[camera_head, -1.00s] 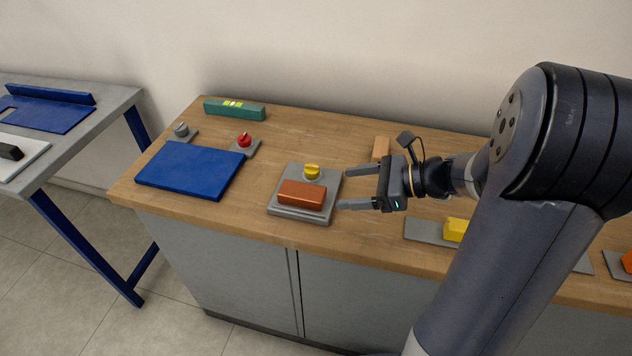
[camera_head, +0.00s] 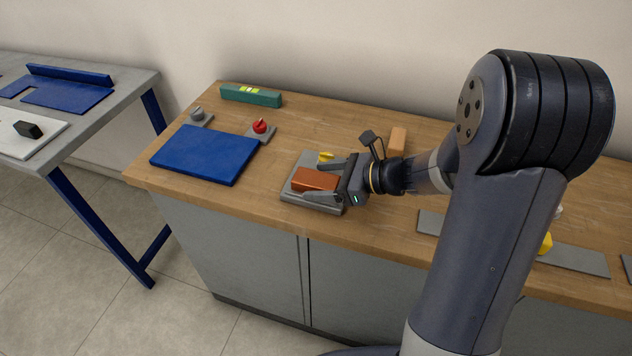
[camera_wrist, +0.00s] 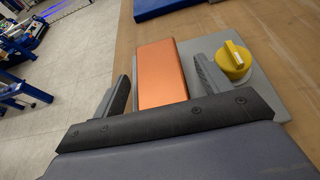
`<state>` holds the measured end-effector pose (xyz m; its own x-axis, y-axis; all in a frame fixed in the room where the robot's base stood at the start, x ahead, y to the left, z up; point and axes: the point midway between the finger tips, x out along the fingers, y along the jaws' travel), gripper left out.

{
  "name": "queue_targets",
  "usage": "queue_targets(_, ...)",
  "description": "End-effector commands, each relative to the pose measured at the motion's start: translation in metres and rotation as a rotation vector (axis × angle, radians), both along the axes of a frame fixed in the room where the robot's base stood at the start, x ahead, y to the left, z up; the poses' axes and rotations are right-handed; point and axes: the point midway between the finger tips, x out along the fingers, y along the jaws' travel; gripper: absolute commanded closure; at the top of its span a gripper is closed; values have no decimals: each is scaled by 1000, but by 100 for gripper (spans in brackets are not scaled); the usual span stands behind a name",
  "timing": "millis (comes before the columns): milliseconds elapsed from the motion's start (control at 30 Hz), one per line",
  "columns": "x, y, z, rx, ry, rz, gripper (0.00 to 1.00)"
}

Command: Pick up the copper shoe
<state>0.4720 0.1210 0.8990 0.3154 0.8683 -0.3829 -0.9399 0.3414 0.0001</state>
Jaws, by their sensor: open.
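The copper shoe (camera_head: 314,180) is an orange-brown block lying on a grey plate (camera_head: 310,203) on the wooden worktop. It also shows in the wrist view (camera_wrist: 160,74), between the two fingers. My gripper (camera_head: 322,182) is open around the shoe, one finger on each long side. In the wrist view my gripper (camera_wrist: 163,85) has a visible gap between the left finger and the shoe, and the right finger is closer to it. Whether either finger touches the shoe cannot be told. A yellow knob (camera_wrist: 234,58) stands on the plate just right of the right finger.
A blue board (camera_head: 204,154) lies left of the plate, with a red knob (camera_head: 260,126) and a grey knob (camera_head: 196,113) behind it. A green level (camera_head: 251,96) lies at the back. A wooden block (camera_head: 398,140) stands behind my wrist. Bare worktop lies around the plate.

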Motion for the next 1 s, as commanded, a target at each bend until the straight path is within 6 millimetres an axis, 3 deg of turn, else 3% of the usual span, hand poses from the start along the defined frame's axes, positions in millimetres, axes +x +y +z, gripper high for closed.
queue_targets(233,1,1,-1,0,0,0,27)
queue_targets(1000,1,1,0,0,0,0,90)
